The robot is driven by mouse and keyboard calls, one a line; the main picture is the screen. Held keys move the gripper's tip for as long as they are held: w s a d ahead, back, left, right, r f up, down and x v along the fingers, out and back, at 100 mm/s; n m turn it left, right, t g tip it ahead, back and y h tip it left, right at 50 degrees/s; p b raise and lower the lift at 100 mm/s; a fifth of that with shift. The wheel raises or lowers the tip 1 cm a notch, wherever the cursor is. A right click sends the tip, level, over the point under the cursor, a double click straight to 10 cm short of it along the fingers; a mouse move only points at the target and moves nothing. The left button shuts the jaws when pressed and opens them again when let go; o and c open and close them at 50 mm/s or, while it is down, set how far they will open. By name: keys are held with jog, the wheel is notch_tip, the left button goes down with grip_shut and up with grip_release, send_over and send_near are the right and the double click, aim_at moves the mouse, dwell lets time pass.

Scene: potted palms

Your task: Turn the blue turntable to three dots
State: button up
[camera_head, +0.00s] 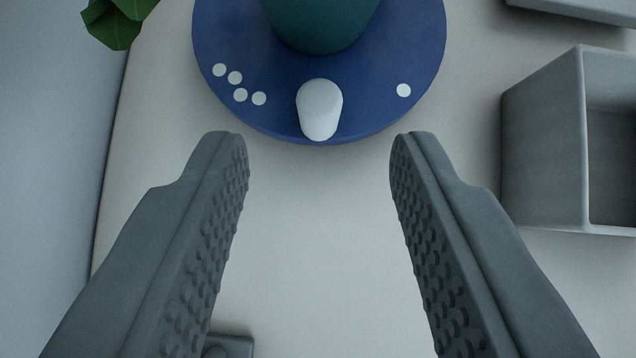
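The blue turntable (225,50) is a round disc at the top centre, cut off by the top edge of the view. A white upright peg (319,110) stands near its front rim. Several white dots lie left of the peg, and one white dot (403,90) lies right of it. No group of three dots shows. A dark green pot (320,22) stands on the disc. My gripper (319,150) is open and empty. Its two fingers point at the disc, with the peg ahead of the gap between the fingertips. They seem apart from the peg.
A grey open box (545,150) stands on the pale tabletop (310,260) at the right. A grey slab (580,8) is at the top right. Green leaves (115,20) hang at the top left. A small grey object (230,346) is partly hidden by the left finger.

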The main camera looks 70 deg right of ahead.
jog(key=v, duration=1)
jog(key=shift+a+r, duration=0.2)
jog(key=shift+a, duration=0.05)
jog(key=shift+c, duration=0.4)
jog(key=shift+s, duration=0.1)
jog(key=c, duration=0.7)
jog(key=shift+s+d, duration=0.1)
jog(key=shift+d, duration=0.2)
grip_shut()
jog(key=s+d+f+m+t+y, duration=0.2)
jog(key=s+d+f+y, duration=0.15)
jog(key=s+d, duration=0.35)
send_near(342, 113)
jog(key=shift+m+t+y, duration=0.25)
jog(key=shift+m+t, duration=0.05)
jog(key=s+d+f, duration=0.2)
jog(key=f, duration=0.1)
jog(key=shift+s+d+f, duration=0.15)
jog(key=shift+f, duration=0.05)
jog(key=w, duration=0.3)
jog(key=shift+f, duration=0.15)
jog(key=shift+w, duration=0.6)
